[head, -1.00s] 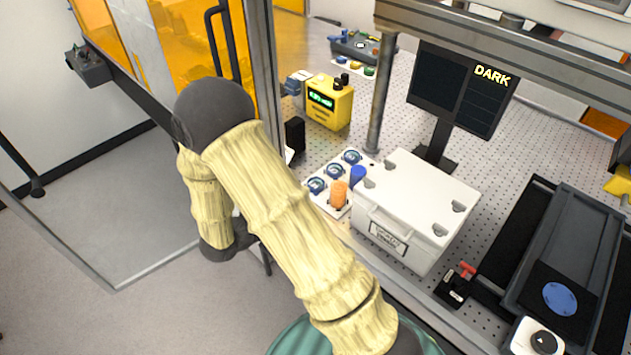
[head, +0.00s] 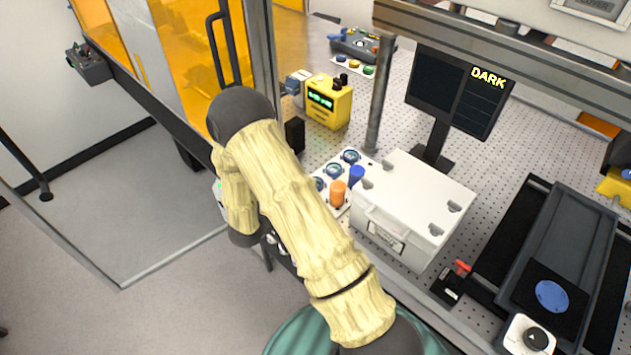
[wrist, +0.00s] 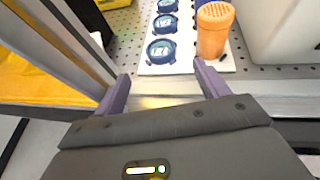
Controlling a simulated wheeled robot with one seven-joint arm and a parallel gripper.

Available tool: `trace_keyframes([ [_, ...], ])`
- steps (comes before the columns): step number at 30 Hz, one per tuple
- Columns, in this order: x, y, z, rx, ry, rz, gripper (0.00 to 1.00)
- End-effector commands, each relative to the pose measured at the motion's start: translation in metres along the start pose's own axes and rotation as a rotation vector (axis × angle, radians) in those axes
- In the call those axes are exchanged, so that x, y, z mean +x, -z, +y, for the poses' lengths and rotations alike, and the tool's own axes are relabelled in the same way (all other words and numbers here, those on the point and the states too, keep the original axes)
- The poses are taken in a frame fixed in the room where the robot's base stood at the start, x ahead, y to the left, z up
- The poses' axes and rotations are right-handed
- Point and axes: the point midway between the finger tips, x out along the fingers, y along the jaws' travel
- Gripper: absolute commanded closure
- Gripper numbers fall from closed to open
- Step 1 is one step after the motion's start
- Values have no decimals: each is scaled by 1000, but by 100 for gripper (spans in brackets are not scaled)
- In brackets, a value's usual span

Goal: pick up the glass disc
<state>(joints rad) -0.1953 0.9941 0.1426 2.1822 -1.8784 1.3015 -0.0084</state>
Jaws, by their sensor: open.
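Three round discs with blue rims and pale, glassy faces sit in a row on a white board (head: 324,205); the clearest in the head view is the far one (head: 351,156). The nearest disc (wrist: 160,50) shows in the wrist view, with another (wrist: 164,24) behind it. I cannot tell for sure which is the glass disc. A flat blue disc (head: 551,296) also lies on the dark stage at the right. My gripper (wrist: 162,88) is open and empty, its fingers short of the nearest blue-rimmed disc. In the head view my arm hides the gripper.
An orange perforated cup (wrist: 214,30) stands right of the discs, beside a blue one (head: 357,176). A white lidded box (head: 415,195) is to their right. A metal post (head: 378,95) and a yellow instrument (head: 328,103) are behind. The bench's front edge lies under my gripper.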

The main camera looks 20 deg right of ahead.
Motion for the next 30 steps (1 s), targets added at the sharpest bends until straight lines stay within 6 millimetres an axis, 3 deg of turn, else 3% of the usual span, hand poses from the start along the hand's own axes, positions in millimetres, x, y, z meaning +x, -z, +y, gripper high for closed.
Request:
trace_keyframes([
  [3, 21, -2, -1, 1, 4, 1, 26],
  [7, 35, -1, -1, 0, 2, 1, 26],
  [20, 42, -1, 0, 1, 1, 0, 26],
  [30, 89, -1, -1, 1, 2, 2, 26],
])
